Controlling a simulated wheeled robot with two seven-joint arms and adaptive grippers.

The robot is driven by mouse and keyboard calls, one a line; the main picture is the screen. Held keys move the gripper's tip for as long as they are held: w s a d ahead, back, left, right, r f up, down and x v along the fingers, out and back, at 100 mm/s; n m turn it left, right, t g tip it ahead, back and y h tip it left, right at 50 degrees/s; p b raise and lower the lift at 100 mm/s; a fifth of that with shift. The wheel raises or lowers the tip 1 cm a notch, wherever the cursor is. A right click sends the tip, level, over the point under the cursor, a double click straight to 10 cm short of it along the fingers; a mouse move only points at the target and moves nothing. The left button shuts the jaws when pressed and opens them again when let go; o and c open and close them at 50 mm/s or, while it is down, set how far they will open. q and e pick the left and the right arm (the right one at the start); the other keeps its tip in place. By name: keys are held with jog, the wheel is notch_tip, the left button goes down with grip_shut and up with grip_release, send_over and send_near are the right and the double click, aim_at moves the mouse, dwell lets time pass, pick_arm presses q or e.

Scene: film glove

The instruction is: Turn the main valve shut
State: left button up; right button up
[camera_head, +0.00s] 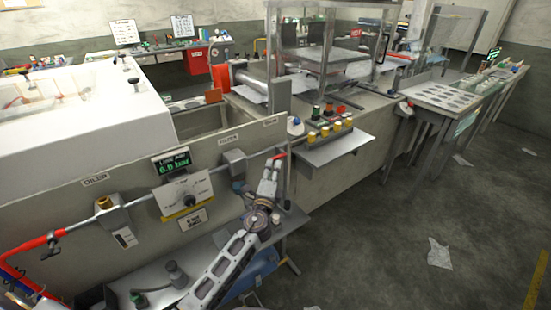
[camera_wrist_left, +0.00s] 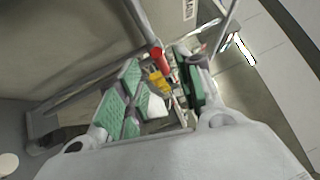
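A grey pipe runs along the front of the machine. Which one is the main valve I cannot read. My left gripper (camera_head: 270,170) is at the right-hand lever, just below its red grip. In the left wrist view the green-padded fingers (camera_wrist_left: 158,88) stand apart, with the red grip (camera_wrist_left: 156,57) beyond and between them. I cannot tell whether they touch it. My right gripper is not in view.
A display (camera_head: 171,161) above a dial plate (camera_head: 184,194) reads 6.0 bar. A grey box (camera_head: 234,160) sits left of the lever. The floor at right is mostly clear, with some scraps.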

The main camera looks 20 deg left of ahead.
aim_at(276, 158)
pick_arm(q)
jog(key=shift+w+a+r, duration=0.1)
jog(key=shift+w+r, duration=0.05)
jog(key=shift+w, duration=0.9)
jog(key=shift+w+a+r, duration=0.15)
jog(key=shift+w, duration=0.9)
jog(key=shift+w+a+r, duration=0.1)
jog(key=shift+w+r, duration=0.05)
jog(key=shift+w, duration=0.9)
jog(key=shift+c, duration=0.3)
grip_shut()
